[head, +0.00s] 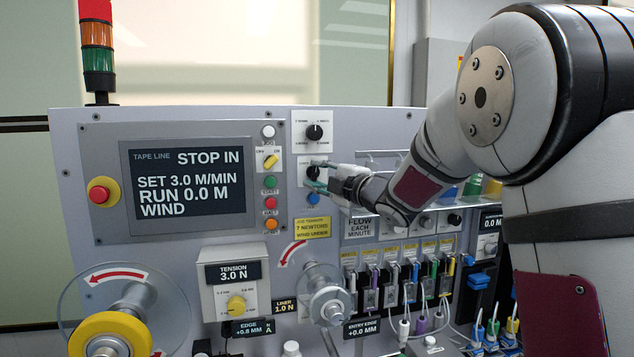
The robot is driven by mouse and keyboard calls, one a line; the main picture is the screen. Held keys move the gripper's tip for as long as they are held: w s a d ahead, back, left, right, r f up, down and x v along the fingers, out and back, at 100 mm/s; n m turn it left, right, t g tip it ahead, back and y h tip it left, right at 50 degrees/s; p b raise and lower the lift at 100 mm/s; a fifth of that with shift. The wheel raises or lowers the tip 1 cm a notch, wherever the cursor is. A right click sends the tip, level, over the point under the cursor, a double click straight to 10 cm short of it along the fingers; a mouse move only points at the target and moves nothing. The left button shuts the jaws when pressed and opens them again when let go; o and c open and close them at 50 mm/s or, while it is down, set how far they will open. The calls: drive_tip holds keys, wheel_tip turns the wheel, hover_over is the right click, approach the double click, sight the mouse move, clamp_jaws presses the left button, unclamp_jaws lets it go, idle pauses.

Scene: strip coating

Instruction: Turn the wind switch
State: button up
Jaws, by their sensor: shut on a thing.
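A small black rotary switch (312,171) sits on a white plate on the grey control panel (360,128), taken to be the wind switch; its marks are too small to read. My gripper (316,177) reaches in from the right, its fingertips around this switch and shut on it. The fingers hide part of the switch and its plate, so its pointer direction cannot be told. The display (188,177) to the left reads STOP IN, SET 3.0 M/MIN, RUN 0.0 M and WIND.
Another black knob (314,132) is just above. A yellow selector (270,162) and coloured buttons stand close to the left, with a blue button (312,199) and yellow label (312,228) below. A reel hub (330,303) sticks out lower down. Valves and cables fill the lower right.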

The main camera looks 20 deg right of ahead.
drive_tip(key=m+b, duration=0.1)
drive_tip(key=m+t+b, duration=0.1)
drive_tip(key=m, duration=0.1)
drive_tip(key=m+b, duration=0.1)
drive_tip(key=shift+w+f+m+t, duration=0.1)
drive_tip(key=shift+f+m+t, duration=0.2)
drive_tip(key=shift+t, duration=0.1)
drive_tip(key=shift+a+r+m+t+h+b, duration=0.1)
drive_tip(key=shift+m+t+h+b, duration=0.4)
drive_tip(key=shift+m+b, duration=1)
drive_tip(key=shift+m, duration=0.4)
drive_tip(key=o, duration=1.1)
drive_tip(key=shift+o, duration=0.2)
drive_tip(key=shift+s, duration=0.2)
drive_tip(key=v, duration=1.1)
drive_tip(key=shift+s+f, duration=0.25)
drive_tip(key=shift+s, duration=0.1)
